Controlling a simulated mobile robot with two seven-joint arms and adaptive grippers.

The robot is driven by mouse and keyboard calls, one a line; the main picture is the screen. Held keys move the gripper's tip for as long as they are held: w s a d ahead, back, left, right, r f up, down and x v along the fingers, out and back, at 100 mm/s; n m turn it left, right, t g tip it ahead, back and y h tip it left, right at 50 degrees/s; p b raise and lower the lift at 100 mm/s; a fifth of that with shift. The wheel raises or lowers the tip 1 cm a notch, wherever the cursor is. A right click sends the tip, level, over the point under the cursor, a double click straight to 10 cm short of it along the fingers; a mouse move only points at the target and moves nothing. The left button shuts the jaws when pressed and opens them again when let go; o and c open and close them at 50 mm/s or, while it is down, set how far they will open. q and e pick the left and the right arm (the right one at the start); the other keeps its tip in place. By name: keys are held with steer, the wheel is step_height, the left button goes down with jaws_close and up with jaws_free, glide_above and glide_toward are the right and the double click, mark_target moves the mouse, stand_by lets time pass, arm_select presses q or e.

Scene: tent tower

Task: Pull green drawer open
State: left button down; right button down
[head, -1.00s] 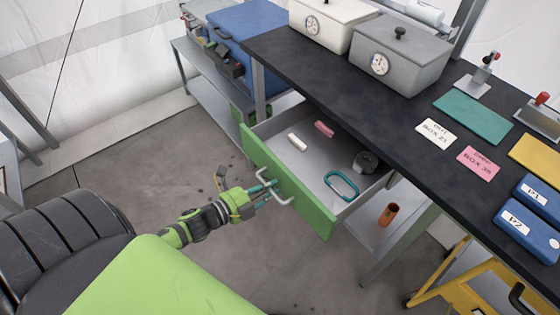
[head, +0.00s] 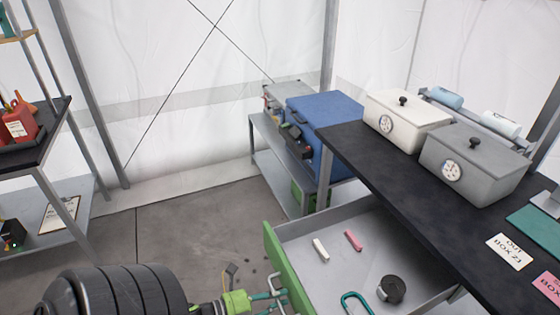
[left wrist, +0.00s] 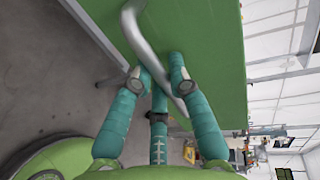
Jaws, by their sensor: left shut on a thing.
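The green drawer (head: 286,278) stands pulled out from under the black-topped workbench (head: 385,165), and its grey inside shows. A white stick, a pink stick (head: 353,240), a dark roll of tape (head: 391,289) and a teal ring (head: 356,304) lie in it. My left gripper (head: 272,297) is at the drawer's front, low in the head view. In the left wrist view its teal fingers (left wrist: 158,80) are shut on the curved metal handle (left wrist: 140,35) of the green front (left wrist: 200,30). My right gripper is not in view.
A white box (head: 405,122) and a grey box (head: 470,165) stand on the workbench. A blue case (head: 325,125) sits on a low shelf behind. A rack with a red can (head: 18,125) stands at the left. The floor between is mostly clear.

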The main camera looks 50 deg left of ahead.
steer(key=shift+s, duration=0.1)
arm_select(q)
steer(key=c, duration=1.2)
jaws_free()
steer(key=shift+o, duration=0.2)
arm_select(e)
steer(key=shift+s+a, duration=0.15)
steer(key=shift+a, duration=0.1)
arm_select(q)
steer(key=v, duration=1.2)
